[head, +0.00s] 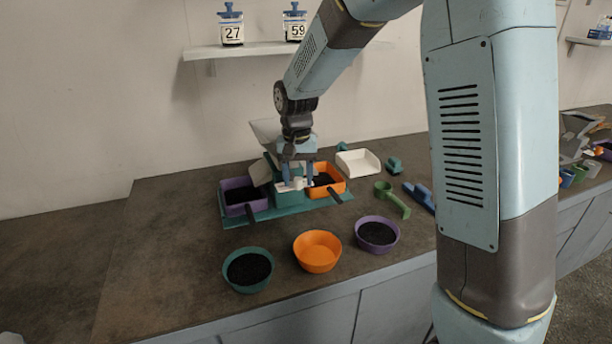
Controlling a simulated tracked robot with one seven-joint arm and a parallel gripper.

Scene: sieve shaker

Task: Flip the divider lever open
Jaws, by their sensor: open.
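The divider (288,194) is a teal unit on the bench, with a purple bin (241,205) at its left and an orange bin (341,182) at its right. Both bins hold dark material. My gripper (297,180) points down at the front of the divider's middle, its two blue fingers apart. A small white part (298,183) shows between the fingertips. It may be the lever, but I cannot tell its position or whether a finger touches it. My wrist hides part of the divider's top and the pale hopper (266,131) behind.
Teal (248,285), orange (317,251) and purple (377,248) bowls stand in front of the divider. A white tray (358,163), a green scoop (391,199) and a blue tool (419,196) lie to the right. The bench's left side is clear.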

